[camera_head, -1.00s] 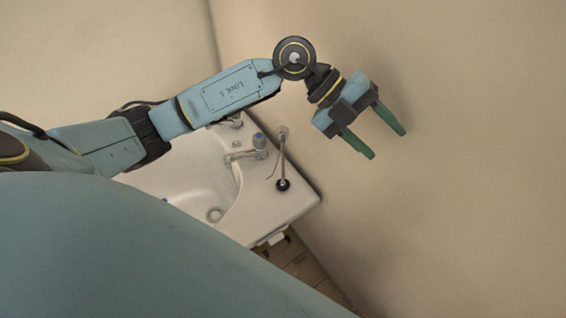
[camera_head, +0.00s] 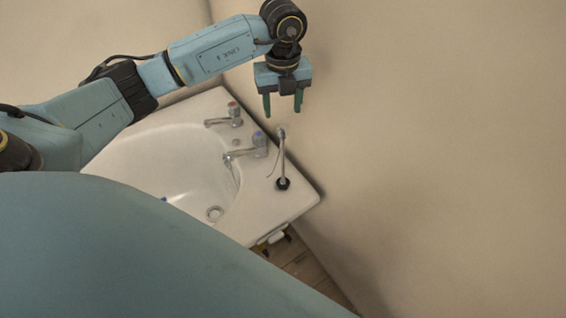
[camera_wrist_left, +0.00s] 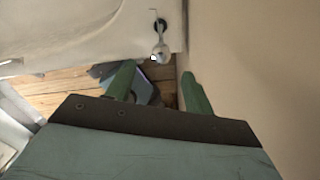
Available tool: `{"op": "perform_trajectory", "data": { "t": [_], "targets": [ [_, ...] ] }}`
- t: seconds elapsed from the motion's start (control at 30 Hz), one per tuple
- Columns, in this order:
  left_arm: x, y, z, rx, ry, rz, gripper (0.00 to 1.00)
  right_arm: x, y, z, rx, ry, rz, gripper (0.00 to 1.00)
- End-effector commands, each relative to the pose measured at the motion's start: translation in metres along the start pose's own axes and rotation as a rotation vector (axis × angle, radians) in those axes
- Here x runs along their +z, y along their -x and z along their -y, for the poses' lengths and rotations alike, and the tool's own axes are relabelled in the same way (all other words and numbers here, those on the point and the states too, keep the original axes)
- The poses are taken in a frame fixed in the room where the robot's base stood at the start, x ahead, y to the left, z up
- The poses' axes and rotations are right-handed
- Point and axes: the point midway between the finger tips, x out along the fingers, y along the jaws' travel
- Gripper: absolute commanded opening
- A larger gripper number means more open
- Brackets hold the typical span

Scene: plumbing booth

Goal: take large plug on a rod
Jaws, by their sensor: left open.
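The large plug (camera_head: 283,184) is a black disc on the right part of the white sink's top. Its thin metal rod (camera_head: 282,153) stands up from it and ends in a small knob. In the left wrist view the plug (camera_wrist_left: 160,25) and the rod's knob (camera_wrist_left: 160,53) show near the top middle, just beyond the fingertips. My left gripper (camera_head: 283,107) is open and empty, with its green fingers pointing down above the rod's top in the head view. It also shows in the left wrist view (camera_wrist_left: 156,80). My right gripper is not in view.
The white sink (camera_head: 270,215) has two taps, one blue-marked (camera_head: 250,148) and one red-marked (camera_head: 228,116), left of the rod. A beige wall (camera_head: 430,170) runs close on the right. Wooden floor (camera_head: 310,272) shows below the sink.

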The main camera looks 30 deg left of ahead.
Motion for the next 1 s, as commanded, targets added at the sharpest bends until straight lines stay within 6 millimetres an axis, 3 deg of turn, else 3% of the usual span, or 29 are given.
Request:
{"op": "perform_trajectory", "data": {
  "t": [0.03,0.27,0.6,0.87,1.0],
  "targets": [
    [-0.001,-0.010,0.000,0.002,0.001,-0.003,0.53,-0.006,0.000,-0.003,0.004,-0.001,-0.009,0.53],
    [0.000,-0.027,0.000,0.000,-0.002,-0.002,0.53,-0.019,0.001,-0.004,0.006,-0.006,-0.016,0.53],
    [0.001,-0.072,0.001,-0.003,-0.001,-0.002,0.53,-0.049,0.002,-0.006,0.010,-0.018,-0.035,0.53],
    [0.001,-0.075,0.002,-0.005,-0.001,0.000,0.53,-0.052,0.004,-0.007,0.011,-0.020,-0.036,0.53],
    [0.001,-0.075,0.002,-0.005,-0.001,-0.001,0.38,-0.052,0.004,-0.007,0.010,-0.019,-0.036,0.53]
  ]
}}
